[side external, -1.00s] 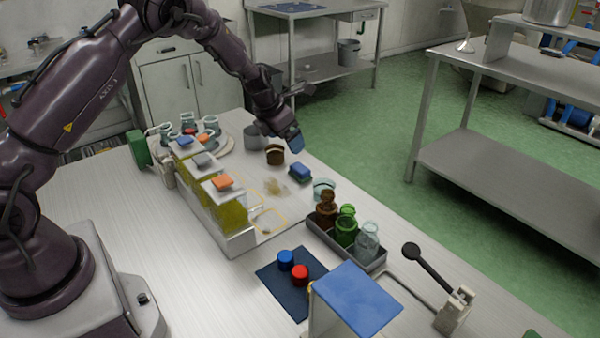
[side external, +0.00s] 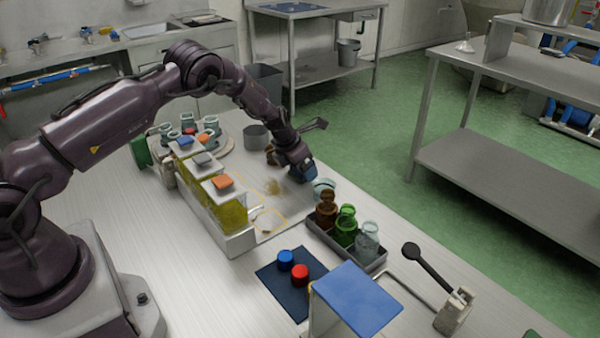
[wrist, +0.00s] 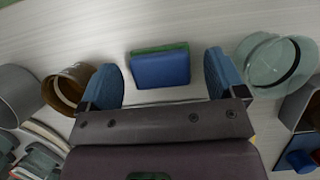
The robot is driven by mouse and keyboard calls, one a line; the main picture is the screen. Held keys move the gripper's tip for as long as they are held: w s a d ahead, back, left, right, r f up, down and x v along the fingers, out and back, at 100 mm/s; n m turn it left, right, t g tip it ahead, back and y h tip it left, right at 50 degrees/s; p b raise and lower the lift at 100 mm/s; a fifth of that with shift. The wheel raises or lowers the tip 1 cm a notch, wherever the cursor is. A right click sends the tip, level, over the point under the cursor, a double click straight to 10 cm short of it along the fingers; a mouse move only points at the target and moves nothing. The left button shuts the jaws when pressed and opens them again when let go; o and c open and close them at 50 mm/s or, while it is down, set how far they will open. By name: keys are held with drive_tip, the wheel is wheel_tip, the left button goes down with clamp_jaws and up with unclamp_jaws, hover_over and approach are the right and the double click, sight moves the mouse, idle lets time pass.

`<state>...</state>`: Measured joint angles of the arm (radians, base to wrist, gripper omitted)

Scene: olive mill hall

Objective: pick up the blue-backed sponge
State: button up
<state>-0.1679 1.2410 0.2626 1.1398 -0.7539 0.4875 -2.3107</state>
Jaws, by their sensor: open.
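The blue-backed sponge (wrist: 160,69) lies on the table in the wrist view, blue side up with a green edge along its far side. My gripper (wrist: 164,80) is open, with one blue fingertip on each side of the sponge and a gap between each finger and it. In the side external view my gripper (side external: 301,172) is low over the sponge's place and hides most or all of it. I cannot tell there how high the fingers are above the table.
A brown jar (wrist: 68,88) stands left of the fingers and a clear glass jar (wrist: 276,62) right. A grey tray of bottles (side external: 376,262) stands nearer the camera. Tall yellow-green containers (side external: 231,214) stand left. A blue mat (side external: 272,274) holds blue and red caps.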

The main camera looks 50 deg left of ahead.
drive_tip(key=c, duration=0.9)
drive_tip(key=shift+r, duration=0.15)
drive_tip(key=shift+r, duration=0.25)
wheel_tip(320, 180, up, 2)
drive_tip(key=shift+r, duration=0.1)
drive_tip(key=s+d+r, duration=0.4)
drive_tip(key=s+r, duration=0.6)
drive_tip(key=s, duration=0.3)
drive_tip(key=shift+s, duration=0.25)
